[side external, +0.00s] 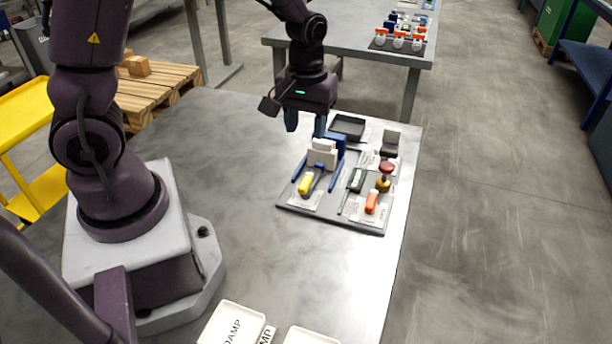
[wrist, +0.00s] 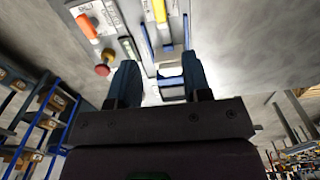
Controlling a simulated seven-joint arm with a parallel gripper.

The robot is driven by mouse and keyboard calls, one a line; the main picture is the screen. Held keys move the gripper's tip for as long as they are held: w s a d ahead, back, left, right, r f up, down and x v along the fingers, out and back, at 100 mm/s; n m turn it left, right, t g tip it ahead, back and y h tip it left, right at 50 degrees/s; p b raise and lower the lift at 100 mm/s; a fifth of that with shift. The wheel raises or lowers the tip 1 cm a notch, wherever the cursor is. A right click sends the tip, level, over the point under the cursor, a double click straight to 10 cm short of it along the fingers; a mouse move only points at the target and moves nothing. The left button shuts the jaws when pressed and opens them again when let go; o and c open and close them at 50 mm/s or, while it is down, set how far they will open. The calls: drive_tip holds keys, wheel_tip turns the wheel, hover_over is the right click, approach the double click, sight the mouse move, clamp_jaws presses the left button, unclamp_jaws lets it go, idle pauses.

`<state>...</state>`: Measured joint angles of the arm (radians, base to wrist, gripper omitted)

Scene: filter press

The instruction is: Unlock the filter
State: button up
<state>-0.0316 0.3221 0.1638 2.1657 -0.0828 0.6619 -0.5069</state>
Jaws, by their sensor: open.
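The filter press is a white block (side external: 322,153) in a blue frame (side external: 338,146) on a grey board (side external: 285,203). A yellow handle (side external: 305,185) lies in front of the block, between the blue bars. It also shows in the wrist view (wrist: 160,12). Which part locks the filter I cannot tell. My gripper (side external: 306,128) points down above and slightly behind the white block, its two blue fingers apart with nothing visible between them. In the wrist view, the fingers of my gripper (wrist: 160,88) partly cover the press.
On the same board are an orange handle (side external: 371,202), a red knob (side external: 386,168), a green-and-white part (side external: 356,179) and a dark tray (side external: 348,126). White trays (side external: 232,325) lie at the table's front. The table (side external: 240,180) left of the board is clear.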

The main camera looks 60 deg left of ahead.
sight(306, 180)
wheel_tip(306, 180, down, 13)
idle(0.5)
clamp_jaws()
